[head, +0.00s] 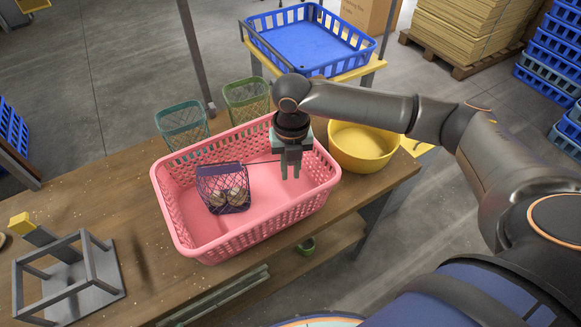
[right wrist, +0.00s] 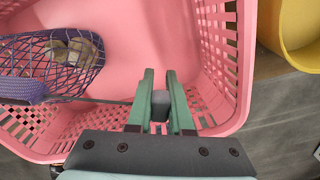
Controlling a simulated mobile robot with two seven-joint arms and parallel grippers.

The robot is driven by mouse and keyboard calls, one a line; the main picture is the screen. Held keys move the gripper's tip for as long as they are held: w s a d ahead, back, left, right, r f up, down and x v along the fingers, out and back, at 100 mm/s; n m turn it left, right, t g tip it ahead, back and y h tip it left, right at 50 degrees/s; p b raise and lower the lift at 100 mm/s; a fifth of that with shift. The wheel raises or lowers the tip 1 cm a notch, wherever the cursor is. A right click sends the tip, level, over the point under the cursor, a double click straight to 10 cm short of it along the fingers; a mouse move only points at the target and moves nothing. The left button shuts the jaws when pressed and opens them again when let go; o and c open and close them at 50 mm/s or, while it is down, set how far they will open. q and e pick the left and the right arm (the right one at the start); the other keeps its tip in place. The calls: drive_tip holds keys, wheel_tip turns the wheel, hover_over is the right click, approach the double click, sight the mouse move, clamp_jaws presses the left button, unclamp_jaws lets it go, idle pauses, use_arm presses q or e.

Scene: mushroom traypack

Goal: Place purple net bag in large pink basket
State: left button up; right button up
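The large pink basket (head: 215,245) stands on the wooden table. The purple net bag (head: 223,187), with pale mushrooms inside, is within its walls, left of centre; whether it rests fully on the floor is unclear. A thin dark cord runs from the bag to my right gripper (head: 291,172), which is inside the right part of the basket. In the right wrist view, the bag (right wrist: 62,60) is at the upper left, and a small dark grey piece at the cord's end sits between the fingers of my right gripper (right wrist: 161,90). My left gripper is out of view.
A yellow bowl (head: 362,148) stands right of the basket. Teal (head: 182,127) and green (head: 246,101) wire baskets stand behind it. A blue crate (head: 310,45) is at the back. A grey metal frame (head: 68,278) stands at the left.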

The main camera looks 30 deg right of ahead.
drive_tip(key=o, duration=0.4)
wheel_tip(320, 180, up, 12)
drive_tip(key=shift+r+p, duration=0.15)
drive_tip(key=shift+p, duration=0.45)
